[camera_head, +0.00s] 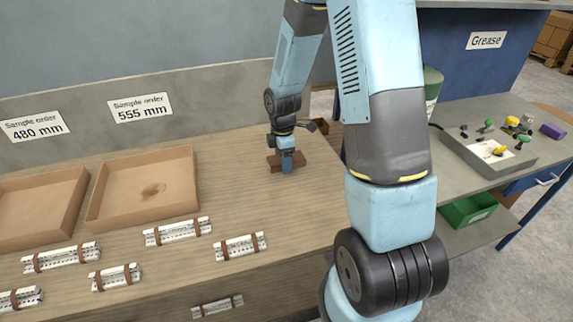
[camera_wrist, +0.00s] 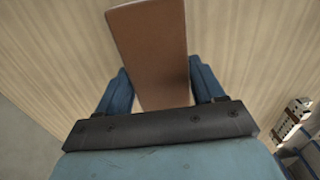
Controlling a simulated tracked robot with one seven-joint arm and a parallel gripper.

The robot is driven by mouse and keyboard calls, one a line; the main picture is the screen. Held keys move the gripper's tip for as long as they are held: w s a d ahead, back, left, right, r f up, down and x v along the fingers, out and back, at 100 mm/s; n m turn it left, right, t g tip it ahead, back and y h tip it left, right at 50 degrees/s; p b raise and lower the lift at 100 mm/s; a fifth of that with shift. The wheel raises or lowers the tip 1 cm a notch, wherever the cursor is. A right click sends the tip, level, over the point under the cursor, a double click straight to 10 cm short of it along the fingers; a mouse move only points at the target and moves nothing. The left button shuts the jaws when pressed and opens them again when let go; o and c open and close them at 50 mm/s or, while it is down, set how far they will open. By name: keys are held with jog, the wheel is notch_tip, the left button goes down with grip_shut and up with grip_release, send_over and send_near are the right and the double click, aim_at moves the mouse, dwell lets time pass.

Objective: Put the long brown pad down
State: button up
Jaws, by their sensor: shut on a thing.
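The long brown pad (camera_wrist: 149,42) is between the two blue fingers of my gripper (camera_wrist: 162,92) in the wrist view, with its far end reaching past the fingertips. In the head view the pad (camera_head: 303,160) shows on both sides of my gripper (camera_head: 287,168), low over the wooden table (camera_head: 235,200). My gripper is shut on the pad. I cannot tell whether the pad touches the table top.
Two open cardboard trays (camera_head: 95,215) stand at the left below the sample order signs (camera_head: 140,108). Several white strapped bundles (camera_head: 178,231) lie along the front. The table around the gripper is clear.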

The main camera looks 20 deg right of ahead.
notch_tip(320, 180, down, 3)
jog(key=shift+r, duration=0.15)
jog(key=shift+s+f, duration=0.2)
jog(key=shift+f, duration=0.1)
